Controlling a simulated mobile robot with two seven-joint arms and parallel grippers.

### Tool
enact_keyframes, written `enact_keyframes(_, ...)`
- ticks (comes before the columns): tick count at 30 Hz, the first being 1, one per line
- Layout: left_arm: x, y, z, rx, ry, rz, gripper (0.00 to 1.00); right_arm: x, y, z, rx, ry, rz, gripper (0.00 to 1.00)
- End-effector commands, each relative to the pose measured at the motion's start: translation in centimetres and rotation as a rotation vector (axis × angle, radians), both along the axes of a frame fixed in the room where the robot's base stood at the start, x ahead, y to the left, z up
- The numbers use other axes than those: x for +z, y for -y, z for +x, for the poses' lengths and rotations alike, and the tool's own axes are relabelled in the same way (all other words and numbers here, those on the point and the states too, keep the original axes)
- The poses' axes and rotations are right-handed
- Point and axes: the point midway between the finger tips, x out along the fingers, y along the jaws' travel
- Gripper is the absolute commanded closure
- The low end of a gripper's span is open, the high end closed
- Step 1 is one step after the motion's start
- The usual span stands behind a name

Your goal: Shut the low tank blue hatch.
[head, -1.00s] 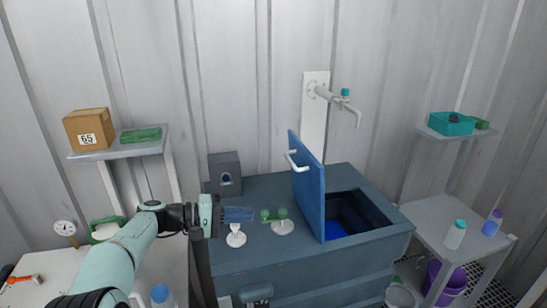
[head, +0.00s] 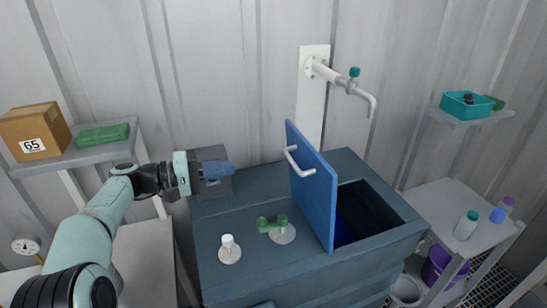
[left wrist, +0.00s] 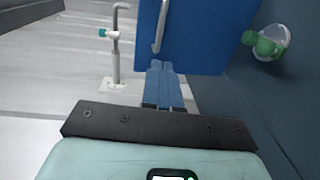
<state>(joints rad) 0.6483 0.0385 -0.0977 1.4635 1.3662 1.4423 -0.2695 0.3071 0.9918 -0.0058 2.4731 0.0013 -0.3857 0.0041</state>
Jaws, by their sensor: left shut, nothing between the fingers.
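The blue hatch (head: 318,197) stands upright, open, at the left edge of the tank opening (head: 368,212) in the low dark blue-grey tank (head: 265,185). A white bar handle (head: 297,161) is on the hatch's left face. My left gripper (head: 232,168) is shut and empty, left of the hatch and apart from it, above the tank's back left. In the left wrist view its blue fingers (left wrist: 165,85) point towards the hatch (left wrist: 190,35) and its handle (left wrist: 160,28). My right gripper is not in view.
A green-handled valve (head: 275,224) and a white knob (head: 228,248) stand on the tank top, left of the hatch. A wall tap (head: 345,83) is behind the hatch. A shelf with bottles (head: 466,225) stands at the right.

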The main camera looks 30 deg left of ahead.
Motion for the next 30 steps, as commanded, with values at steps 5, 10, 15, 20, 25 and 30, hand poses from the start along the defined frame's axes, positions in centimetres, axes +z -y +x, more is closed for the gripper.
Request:
enact_keyframes(5,-0.1,2.1,2.3,-0.006,0.001,-0.002,1.00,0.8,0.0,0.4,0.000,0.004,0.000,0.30)
enact_keyframes(10,-0.3,4.6,5.2,-0.006,0.001,-0.002,1.00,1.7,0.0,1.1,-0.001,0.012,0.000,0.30)
enact_keyframes(15,-0.6,6.7,7.7,-0.004,0.000,-0.003,1.00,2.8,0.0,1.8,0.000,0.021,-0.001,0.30)
enact_keyframes(20,-0.8,8.0,9.3,-0.003,0.001,-0.002,1.00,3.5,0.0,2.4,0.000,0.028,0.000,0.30)
enact_keyframes(25,-1.1,8.5,10.0,-0.001,0.000,0.000,1.00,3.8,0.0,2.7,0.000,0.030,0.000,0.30)
enact_keyframes(30,-1.2,8.6,10.0,-0.001,-0.001,0.001,1.00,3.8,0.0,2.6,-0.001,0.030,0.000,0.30)
